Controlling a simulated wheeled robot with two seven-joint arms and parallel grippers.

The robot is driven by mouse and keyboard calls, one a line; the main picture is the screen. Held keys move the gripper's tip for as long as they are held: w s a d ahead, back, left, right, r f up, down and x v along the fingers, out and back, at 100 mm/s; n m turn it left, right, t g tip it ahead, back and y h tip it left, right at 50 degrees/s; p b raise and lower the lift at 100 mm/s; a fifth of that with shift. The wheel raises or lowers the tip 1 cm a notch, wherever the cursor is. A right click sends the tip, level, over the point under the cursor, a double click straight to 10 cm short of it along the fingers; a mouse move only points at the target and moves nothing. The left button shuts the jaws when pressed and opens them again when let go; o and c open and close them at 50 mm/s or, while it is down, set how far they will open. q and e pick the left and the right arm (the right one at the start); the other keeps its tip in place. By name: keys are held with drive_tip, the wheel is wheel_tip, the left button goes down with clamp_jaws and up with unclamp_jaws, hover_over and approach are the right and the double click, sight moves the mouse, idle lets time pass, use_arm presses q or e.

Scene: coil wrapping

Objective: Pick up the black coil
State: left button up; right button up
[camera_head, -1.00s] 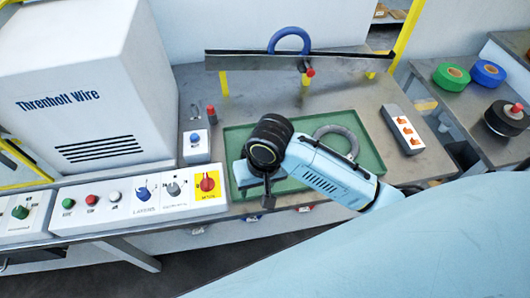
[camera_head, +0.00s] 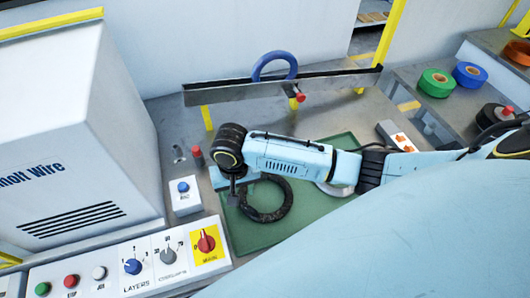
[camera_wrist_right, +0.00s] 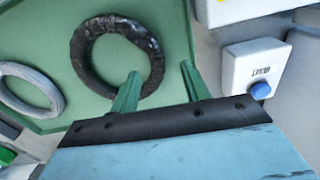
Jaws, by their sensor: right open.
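The black coil (camera_head: 268,216) lies flat on the green tray (camera_head: 250,238), partly behind my right arm in the head view. In the right wrist view the coil (camera_wrist_right: 82,52) shows as a whole ring at upper left of the fingers. My right gripper (camera_wrist_right: 160,72) is open and empty. Its left finger overlaps the coil's lower right edge in the picture; its right finger is outside the ring, to the right. I cannot tell whether they touch. In the head view my right gripper (camera_head: 234,194) is at the tray's left side. My left gripper is not in view.
A grey coil (camera_wrist_right: 45,82) lies on the tray beside the black one. A white box with a blue button (camera_head: 184,197) stands left of the tray. A control panel (camera_head: 135,265) is in front. A metal rail with a blue ring (camera_head: 274,58) stands behind.

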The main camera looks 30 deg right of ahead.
sight(242, 199)
drive_tip(key=shift+f, duration=0.45)
drive_tip(key=f, duration=0.2)
drive_tip(key=shift+w+d+f+b, duration=0.25)
drive_tip(key=shift+d+f+b, duration=0.05)
drive_tip(key=shift+d, duration=0.1)
wheel_tip(242, 199, down, 2)
drive_tip(key=shift+w+d+f, duration=0.1)
drive_tip(key=shift+f, duration=0.25)
drive_tip(key=shift+c, duration=0.4)
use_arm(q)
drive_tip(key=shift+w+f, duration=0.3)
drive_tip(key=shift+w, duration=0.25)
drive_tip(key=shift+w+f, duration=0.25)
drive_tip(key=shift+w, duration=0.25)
use_arm(e)
clamp_jaws()
